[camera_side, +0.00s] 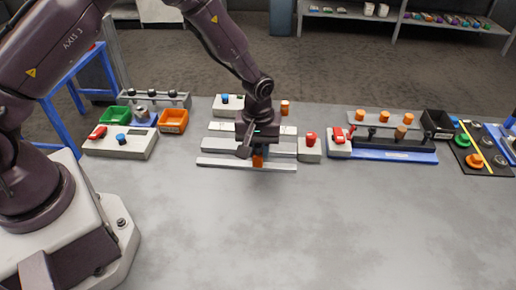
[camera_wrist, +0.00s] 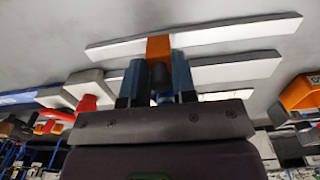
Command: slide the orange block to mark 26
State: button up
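The orange block (camera_side: 258,160) sits on the front pale rail (camera_side: 222,162) of a set of parallel rails, right of the rail's middle in the side view. It also shows in the wrist view (camera_wrist: 158,47). My gripper (camera_side: 257,148) points down over the block. In the wrist view my gripper's two blue fingers (camera_wrist: 158,66) stand on either side of the block with no clear gap, so it looks shut on the block. No numbers or mark 26 can be read on the rail. The gripper hides the block's upper part in the side view.
A white box with a red button (camera_side: 309,149) stands right of the rails. Behind is a box with a blue knob (camera_side: 227,105). An orange bin (camera_side: 173,121) stands left. The table in front is clear.

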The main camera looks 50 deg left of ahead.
aim_at(283, 166)
jog(key=shift+w+d, duration=2.15)
jog(key=o, duration=1)
jog(key=shift+r, duration=0.1)
jog(key=shift+r, duration=2.15)
notch_tip(283, 166, up, 4)
jog(key=shift+f, duration=0.25)
